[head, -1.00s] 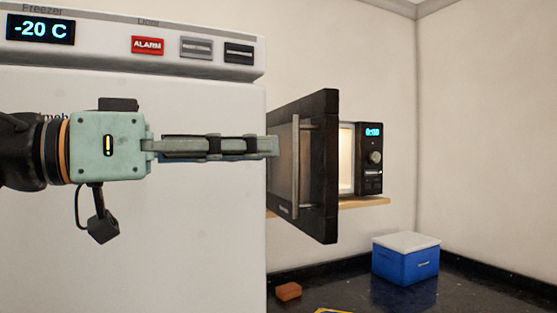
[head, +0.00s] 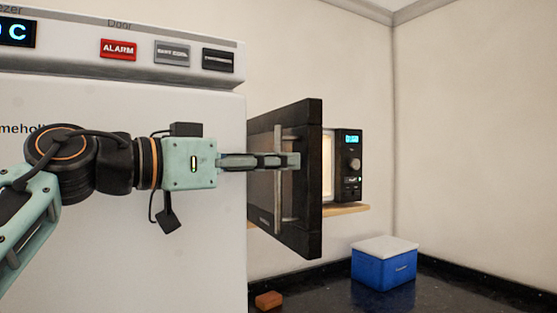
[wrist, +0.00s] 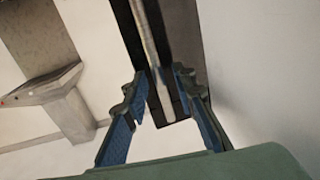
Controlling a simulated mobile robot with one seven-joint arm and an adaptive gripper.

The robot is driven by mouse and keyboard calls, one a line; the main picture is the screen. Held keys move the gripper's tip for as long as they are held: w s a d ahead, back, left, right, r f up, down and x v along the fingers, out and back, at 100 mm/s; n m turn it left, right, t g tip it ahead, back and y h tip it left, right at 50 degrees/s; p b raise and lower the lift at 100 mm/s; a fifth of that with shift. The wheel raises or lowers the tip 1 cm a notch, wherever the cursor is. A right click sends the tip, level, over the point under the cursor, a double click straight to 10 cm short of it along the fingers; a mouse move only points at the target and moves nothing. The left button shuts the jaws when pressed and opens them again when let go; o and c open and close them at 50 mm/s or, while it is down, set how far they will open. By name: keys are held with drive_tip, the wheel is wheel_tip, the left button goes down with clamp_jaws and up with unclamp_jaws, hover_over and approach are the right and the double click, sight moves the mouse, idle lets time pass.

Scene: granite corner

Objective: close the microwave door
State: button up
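The black microwave (head: 349,185) stands on a wooden shelf beyond the tall white freezer. Its door (head: 314,215) is swung wide open toward me, and the lit inside shows past the door's edge. A vertical metal handle (head: 279,205) runs along the door's face. My gripper (head: 293,161) reaches across the freezer front, and its tips overlap the handle in the head view. In the wrist view the gripper (wrist: 160,92) is open, with its fingers apart and the lower end of the handle (wrist: 150,45) showing between and beyond them. Whether they touch it is unclear.
The white freezer (head: 200,270) fills the left side close behind my arm. A blue box with a white lid (head: 382,268) and a small orange-brown block (head: 269,300) sit on the dark counter below.

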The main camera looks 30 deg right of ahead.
drive_tip(key=shift+d, duration=0.4)
drive_tip(key=shift+c, duration=0.4)
clamp_jaws()
